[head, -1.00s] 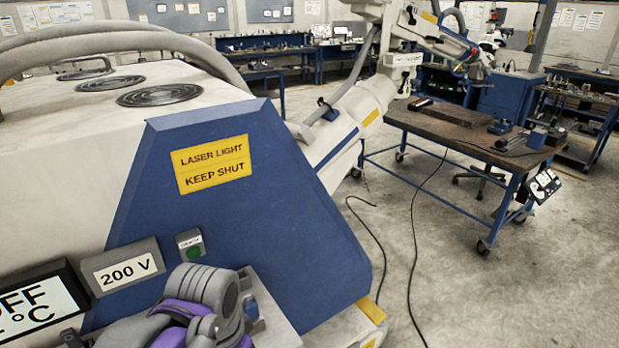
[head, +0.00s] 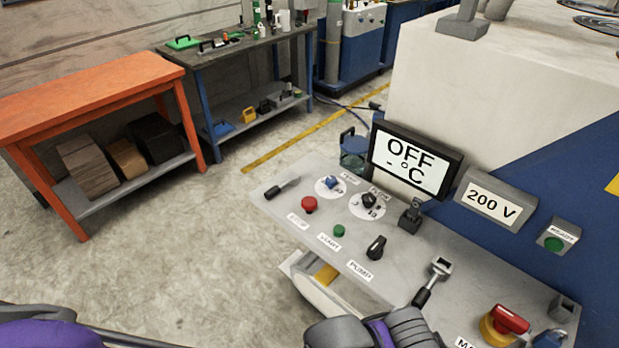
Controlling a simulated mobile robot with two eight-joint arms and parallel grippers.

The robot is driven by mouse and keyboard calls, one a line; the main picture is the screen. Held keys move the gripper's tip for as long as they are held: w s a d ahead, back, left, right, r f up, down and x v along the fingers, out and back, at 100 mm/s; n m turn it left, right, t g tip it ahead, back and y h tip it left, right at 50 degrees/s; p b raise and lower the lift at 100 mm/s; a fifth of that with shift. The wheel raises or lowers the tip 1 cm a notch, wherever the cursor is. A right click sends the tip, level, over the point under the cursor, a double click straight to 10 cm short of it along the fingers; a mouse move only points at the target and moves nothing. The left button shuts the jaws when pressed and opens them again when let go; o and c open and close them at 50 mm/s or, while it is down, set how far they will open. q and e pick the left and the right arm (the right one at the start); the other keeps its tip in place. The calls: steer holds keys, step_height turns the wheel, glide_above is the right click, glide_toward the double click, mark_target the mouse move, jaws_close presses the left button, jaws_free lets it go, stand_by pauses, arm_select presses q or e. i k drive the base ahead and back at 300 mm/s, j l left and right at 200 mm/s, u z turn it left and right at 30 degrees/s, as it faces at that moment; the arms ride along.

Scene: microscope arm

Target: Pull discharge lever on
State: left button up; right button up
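The grey control panel (head: 285,212) runs across the middle and lower right of the head view. A lever (head: 432,283) with a black handle and a metal bracket stands near its front edge; no label on it is readable as discharge. A second black-handled part (head: 282,188) lies at the panel's far left corner. Purple and grey parts of my own arms show at the bottom left and bottom centre. The bottom centre arm part is close to the panel's front edge, below the bracketed lever. No fingertips of either gripper are visible.
The panel also carries a red button (head: 309,204), a green button (head: 339,231), a black knob (head: 376,247) and a red-and-yellow switch (head: 505,324). A display (head: 415,161) reads OFF, beside a 200 V sign (head: 494,201). An orange bench (head: 90,92) stands left; the floor between is clear.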

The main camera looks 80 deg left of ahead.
mark_target(293, 180)
steer(key=u, duration=2.85)
